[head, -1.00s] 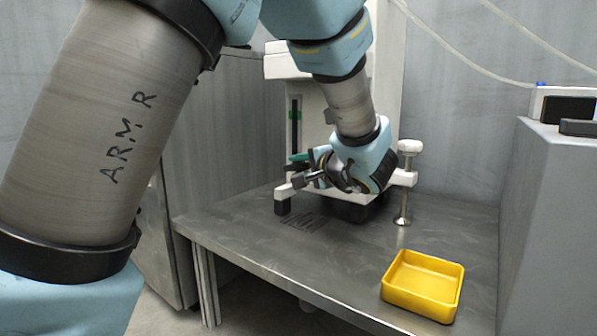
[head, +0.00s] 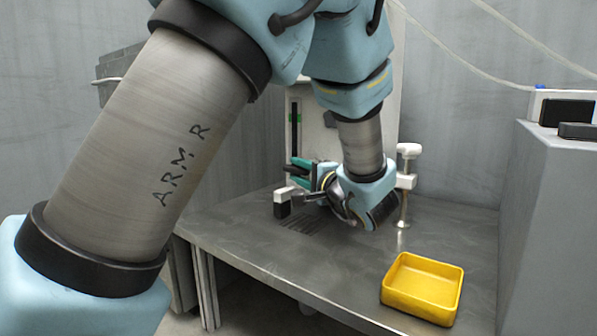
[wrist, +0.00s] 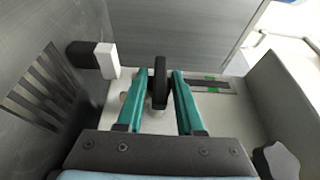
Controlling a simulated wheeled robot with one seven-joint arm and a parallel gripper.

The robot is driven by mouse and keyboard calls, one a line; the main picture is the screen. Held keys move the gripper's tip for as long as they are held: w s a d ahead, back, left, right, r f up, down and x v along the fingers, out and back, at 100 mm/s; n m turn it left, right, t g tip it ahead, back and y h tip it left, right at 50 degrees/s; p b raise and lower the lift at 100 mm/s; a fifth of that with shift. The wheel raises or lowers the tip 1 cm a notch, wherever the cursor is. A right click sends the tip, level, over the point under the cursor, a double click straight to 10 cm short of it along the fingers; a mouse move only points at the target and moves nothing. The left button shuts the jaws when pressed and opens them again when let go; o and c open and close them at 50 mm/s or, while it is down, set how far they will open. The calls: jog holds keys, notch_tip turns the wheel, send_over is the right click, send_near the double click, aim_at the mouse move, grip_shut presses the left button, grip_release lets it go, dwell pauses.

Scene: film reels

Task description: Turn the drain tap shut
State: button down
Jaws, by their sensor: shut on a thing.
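A slotted drain grate (head: 302,224) lies in the steel bench (head: 262,250) below. A yellow tray (head: 423,288) sits at the front right. The bench's front middle is clear.

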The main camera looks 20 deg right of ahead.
jog(key=c, duration=0.8)
grip_release()
jog(key=s+d+p, duration=0.1)
jog(key=s+p, duration=0.4)
jog(key=s, duration=0.5)
jog(key=shift+s+f, duration=0.15)
jog(key=shift+s, duration=0.2)
jog(key=shift+d, duration=0.1)
